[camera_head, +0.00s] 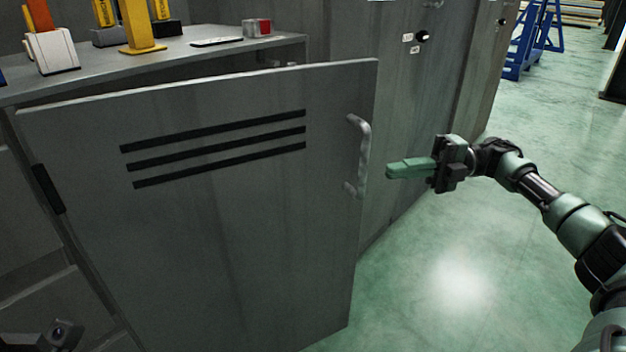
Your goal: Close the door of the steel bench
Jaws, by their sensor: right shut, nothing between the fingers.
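The grey door (230,230) of the steel bench (205,57) stands partly open, hinged at its left side and swung out toward me. It has dark slots (215,148) near the top and a curved handle (364,155) at its right edge. My right gripper (390,172) is shut and empty, just right of the handle, with its fingers pointing left. In the picture a small gap separates the fingertips from the handle. A dark piece at the lower left corner may be part of my left arm; its fingers cannot be made out.
On the bench top are a white and orange item (50,48), a yellow stand (140,30), a flat dark item (216,41) and a small red and grey block (257,27). Grey cabinets (400,90) stand behind. Green floor (450,260) is clear at right; a blue frame (530,40) stands far back.

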